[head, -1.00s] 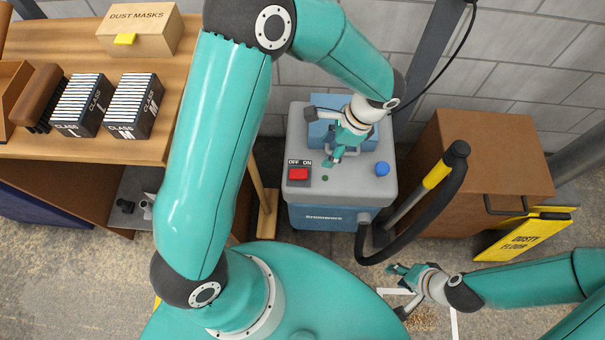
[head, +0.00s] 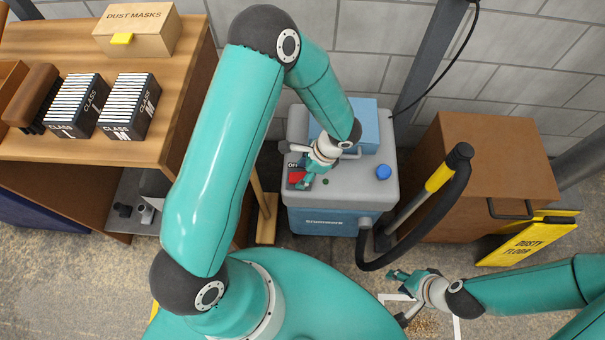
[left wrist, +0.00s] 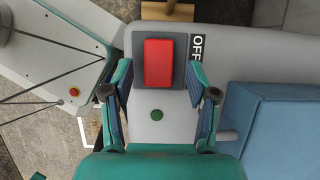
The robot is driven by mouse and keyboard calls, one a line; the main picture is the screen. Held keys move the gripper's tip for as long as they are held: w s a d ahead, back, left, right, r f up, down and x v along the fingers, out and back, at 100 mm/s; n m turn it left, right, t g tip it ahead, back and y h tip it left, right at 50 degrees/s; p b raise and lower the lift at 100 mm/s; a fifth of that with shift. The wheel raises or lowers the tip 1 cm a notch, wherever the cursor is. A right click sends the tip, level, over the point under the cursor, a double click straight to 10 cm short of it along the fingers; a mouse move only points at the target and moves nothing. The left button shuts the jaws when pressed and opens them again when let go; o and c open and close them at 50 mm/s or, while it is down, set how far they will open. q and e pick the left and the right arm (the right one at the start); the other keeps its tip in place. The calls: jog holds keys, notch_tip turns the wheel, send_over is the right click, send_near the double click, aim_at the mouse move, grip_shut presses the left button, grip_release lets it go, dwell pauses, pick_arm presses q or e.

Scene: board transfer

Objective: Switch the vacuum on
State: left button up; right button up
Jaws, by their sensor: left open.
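The vacuum (head: 345,195) is a grey-topped, blue-bodied machine at the middle of the head view. Its red rocker switch (head: 296,177) sits on a dark plate at the left of the top, partly hidden by my left gripper (head: 298,165). In the left wrist view the red switch (left wrist: 158,63) lies between the fingertips of my open left gripper (left wrist: 160,78), beside an OFF label (left wrist: 196,48). I cannot tell which side is pressed. A dark green lamp (left wrist: 156,115) sits near the switch. My right gripper (head: 398,297) is open and empty, low over the floor.
A blue box (head: 365,112) and a blue knob (head: 383,172) are on the vacuum's top. A black hose (head: 435,215) curves at its right, near a brown cabinet (head: 485,150) and a yellow sign (head: 530,243). A wooden bench (head: 185,90) stands left.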

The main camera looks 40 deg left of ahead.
pick_arm(q)
jog(key=shift+s+a+f, duration=0.15)
jog(key=shift+a+f, duration=0.1)
jog(key=shift+f, duration=0.35)
grip_shut()
jog(key=y+b, duration=0.1)
jog(key=g+y+b, duration=0.1)
jog(key=shift+w+d+f+b, duration=0.3)
jog(key=shift+f+b, duration=0.1)
jog(key=shift+w+d+r+g+y+b, duration=0.1)
jog(key=shift+r+g+y+b, duration=0.05)
jog(key=shift+g+y+b, duration=0.65)
jog(key=shift+r, duration=0.1)
jog(key=shift+c, duration=1)
grip_release()
jog(key=shift+o, duration=1)
